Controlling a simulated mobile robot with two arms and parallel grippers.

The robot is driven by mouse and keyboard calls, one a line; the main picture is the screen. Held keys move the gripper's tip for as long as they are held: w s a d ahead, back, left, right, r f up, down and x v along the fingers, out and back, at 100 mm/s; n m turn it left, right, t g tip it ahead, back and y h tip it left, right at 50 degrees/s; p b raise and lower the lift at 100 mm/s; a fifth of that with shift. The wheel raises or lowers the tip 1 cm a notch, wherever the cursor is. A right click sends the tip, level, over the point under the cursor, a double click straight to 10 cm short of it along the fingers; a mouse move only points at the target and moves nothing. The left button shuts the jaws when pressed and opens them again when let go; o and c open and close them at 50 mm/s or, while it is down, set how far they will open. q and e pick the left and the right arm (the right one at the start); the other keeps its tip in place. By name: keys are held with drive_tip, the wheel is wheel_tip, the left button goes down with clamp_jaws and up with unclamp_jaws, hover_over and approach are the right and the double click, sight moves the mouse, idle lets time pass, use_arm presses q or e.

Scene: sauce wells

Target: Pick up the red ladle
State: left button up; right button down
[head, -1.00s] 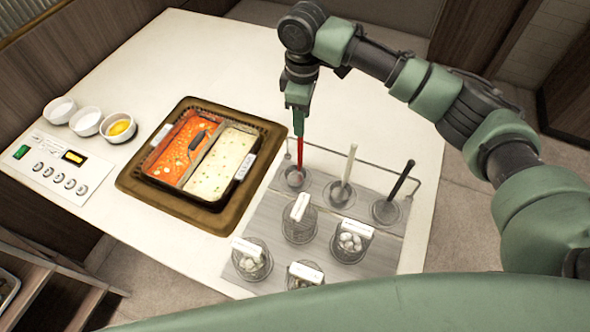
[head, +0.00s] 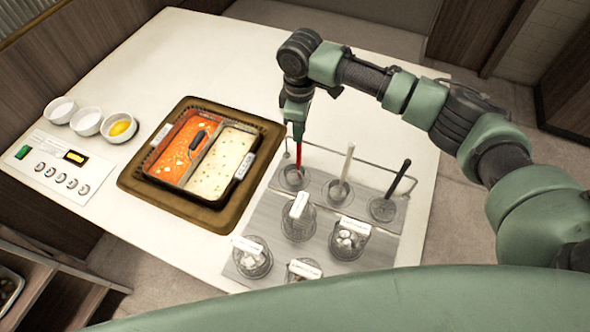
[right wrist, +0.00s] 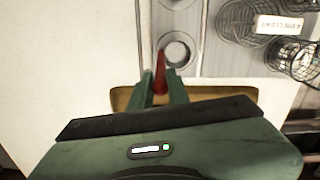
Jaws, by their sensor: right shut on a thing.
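The red ladle (head: 299,157) stands upright with its lower end in the left well of the metal rack (head: 265,222). My right gripper (head: 297,131) is above it, shut on the upper part of its handle. In the right wrist view the red handle (right wrist: 160,72) shows between the fingers of my right gripper (right wrist: 161,88). A white ladle (head: 346,165) and a black ladle (head: 397,180) stand in the wells to its right. My left gripper is not in view.
Several labelled wire baskets (head: 298,222) sit in front. A divided pot (head: 197,155) with red and white soup stands left. Three small bowls (head: 87,122) and a control panel (head: 60,165) lie farther left. The far tabletop is clear.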

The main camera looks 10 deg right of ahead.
drive_tip(key=shift+r, duration=0.1)
drive_tip(key=shift+r, duration=0.45)
wheel_tip(320, 180, up, 19)
drive_tip(key=b, duration=0.2)
drive_tip(key=shift+b, duration=0.3)
